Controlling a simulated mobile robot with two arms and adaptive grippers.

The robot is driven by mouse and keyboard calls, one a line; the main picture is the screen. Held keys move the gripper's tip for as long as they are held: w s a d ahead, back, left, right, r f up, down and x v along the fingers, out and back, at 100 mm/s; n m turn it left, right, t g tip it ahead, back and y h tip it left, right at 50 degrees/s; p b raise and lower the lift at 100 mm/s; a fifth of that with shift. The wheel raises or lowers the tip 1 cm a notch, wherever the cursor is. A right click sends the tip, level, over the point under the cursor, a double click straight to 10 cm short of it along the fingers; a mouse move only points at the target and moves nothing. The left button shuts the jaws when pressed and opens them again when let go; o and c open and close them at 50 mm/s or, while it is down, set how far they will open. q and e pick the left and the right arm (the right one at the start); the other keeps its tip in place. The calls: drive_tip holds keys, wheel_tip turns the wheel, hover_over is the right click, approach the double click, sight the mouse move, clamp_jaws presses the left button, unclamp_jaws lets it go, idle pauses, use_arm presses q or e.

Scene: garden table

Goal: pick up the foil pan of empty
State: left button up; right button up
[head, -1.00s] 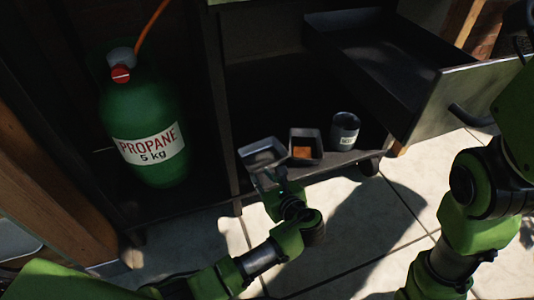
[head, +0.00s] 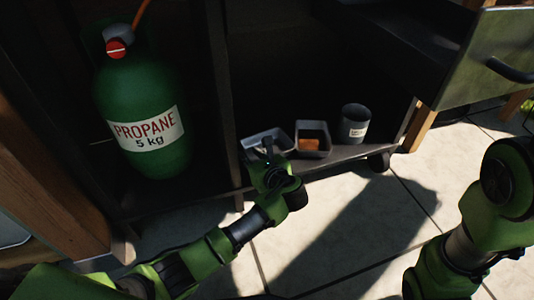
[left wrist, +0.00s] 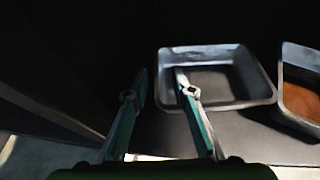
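The empty foil pan (head: 282,138) is a grey, shallow square tray on the low cabinet shelf, and it also shows in the left wrist view (left wrist: 252,72). My left gripper (head: 267,151) is at the pan's near left part. In the left wrist view my left gripper (left wrist: 161,82) is open, with nothing held. One finger is over the pan's inside and the other is outside its left wall. Whether the fingers touch the pan, I cannot tell. My right arm is at the right of the head view, its gripper out of sight.
A second pan with brown contents (head: 311,145) stands close at the right, then a grey labelled can (head: 354,124). A green propane bottle (head: 146,125) stands left, behind a divider. An open drawer (head: 490,60) juts out at upper right.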

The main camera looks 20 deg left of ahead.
use_arm(q)
drive_tip(key=b+x, duration=0.2)
drive_tip(key=x, duration=0.1)
drive_tip(key=shift+a+f, duration=0.1)
drive_tip(key=shift+f, duration=0.2)
drive_tip(key=shift+w+r, duration=0.1)
drive_tip(key=shift+r, duration=0.05)
clamp_jaws()
